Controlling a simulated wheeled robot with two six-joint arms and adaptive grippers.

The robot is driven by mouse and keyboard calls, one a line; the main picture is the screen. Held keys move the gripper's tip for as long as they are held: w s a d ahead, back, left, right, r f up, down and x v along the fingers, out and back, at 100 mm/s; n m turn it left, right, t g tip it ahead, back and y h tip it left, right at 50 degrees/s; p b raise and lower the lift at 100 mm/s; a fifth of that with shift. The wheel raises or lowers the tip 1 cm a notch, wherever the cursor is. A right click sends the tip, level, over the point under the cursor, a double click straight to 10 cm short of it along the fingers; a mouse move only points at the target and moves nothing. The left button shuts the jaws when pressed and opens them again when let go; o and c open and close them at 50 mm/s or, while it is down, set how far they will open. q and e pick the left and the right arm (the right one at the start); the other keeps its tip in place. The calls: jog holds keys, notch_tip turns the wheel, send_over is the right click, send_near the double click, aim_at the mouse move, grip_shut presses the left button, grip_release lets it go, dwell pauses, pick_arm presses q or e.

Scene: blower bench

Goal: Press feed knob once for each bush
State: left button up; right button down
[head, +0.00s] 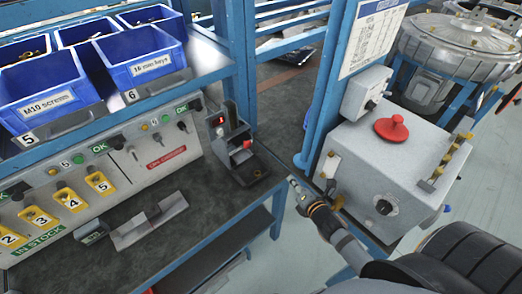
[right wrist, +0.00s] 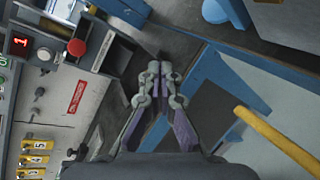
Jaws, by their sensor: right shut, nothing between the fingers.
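A small grey and black feeder device (head: 238,158) stands on the bench near its right corner. It has a small red display (head: 219,121) and a red knob (head: 247,144). In the right wrist view the display (right wrist: 20,42) reads 1, and the red knob (right wrist: 76,47) is at the upper left. My right gripper (head: 293,182) is shut and empty, to the right of the device at the bench's edge. In the right wrist view its fingertips (right wrist: 160,68) meet, apart from the knob. I cannot make out any bush. My left gripper is not in view.
Blue bins (head: 145,55) stand on the shelf above the panel with yellow numbered chutes (head: 69,199). A bent grey metal plate (head: 148,220) lies on the bench. A blue post (head: 318,95) and a grey box with a red button (head: 391,127) stand to the right.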

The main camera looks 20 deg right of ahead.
jog(key=a+r+n+t+y, duration=0.3)
jog(key=a+r+n+y, duration=0.25)
jog(key=n, duration=0.75)
pick_arm(q)
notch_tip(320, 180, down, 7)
jog(key=b, duration=0.7)
pick_arm(e)
jog(key=n+p, duration=0.1)
jog(key=p, duration=0.6)
send_near(249, 146)
jog(key=shift+y, duration=0.25)
jog(key=p+x, duration=0.2)
jog(key=x, duration=0.4)
jog(key=shift+w+r, duration=0.1)
jog(key=shift+w, duration=0.25)
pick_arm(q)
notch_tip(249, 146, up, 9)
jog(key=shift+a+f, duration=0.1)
pick_arm(e)
jog(key=shift+w, duration=0.1)
